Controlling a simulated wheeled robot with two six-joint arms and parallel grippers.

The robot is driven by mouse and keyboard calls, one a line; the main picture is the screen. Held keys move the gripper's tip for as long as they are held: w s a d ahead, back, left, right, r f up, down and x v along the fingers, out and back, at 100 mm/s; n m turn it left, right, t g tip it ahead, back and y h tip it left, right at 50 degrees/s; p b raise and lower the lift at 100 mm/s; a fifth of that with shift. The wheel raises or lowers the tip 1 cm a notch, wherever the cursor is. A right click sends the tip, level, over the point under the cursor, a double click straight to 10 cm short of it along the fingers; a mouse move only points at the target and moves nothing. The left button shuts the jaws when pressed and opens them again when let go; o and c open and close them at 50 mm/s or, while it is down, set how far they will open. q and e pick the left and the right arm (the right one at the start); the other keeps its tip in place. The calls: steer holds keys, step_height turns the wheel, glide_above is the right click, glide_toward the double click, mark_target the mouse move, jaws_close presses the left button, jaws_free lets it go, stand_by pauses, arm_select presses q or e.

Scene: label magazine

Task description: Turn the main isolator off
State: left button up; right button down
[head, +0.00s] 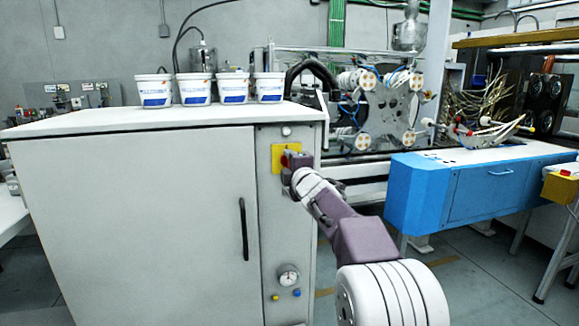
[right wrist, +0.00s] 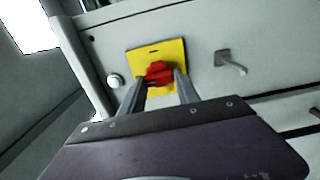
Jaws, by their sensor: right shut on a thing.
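The main isolator is a red rotary knob (right wrist: 158,73) on a yellow plate (right wrist: 142,57), set on the narrow front panel of a grey cabinet. In the head view the yellow plate (head: 279,149) is near the panel's top, and my gripper hides most of the knob. My right gripper (head: 287,165) reaches the plate from the lower right. In the right wrist view its two fingers (right wrist: 160,84) are on either side of the red knob, shut on it. The knob's exact angle is hard to read. My left gripper is not in view.
The grey cabinet (head: 130,215) has a door with a black handle (head: 243,229). Below the isolator are a gauge (head: 288,275) and small buttons (head: 297,293). White tubs (head: 196,90) stand on top. A blue machine table (head: 480,190) is to the right.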

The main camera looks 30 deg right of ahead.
stand_by(0.4)
steer(key=c, duration=0.9)
jaws_free()
steer(key=v, duration=0.9)
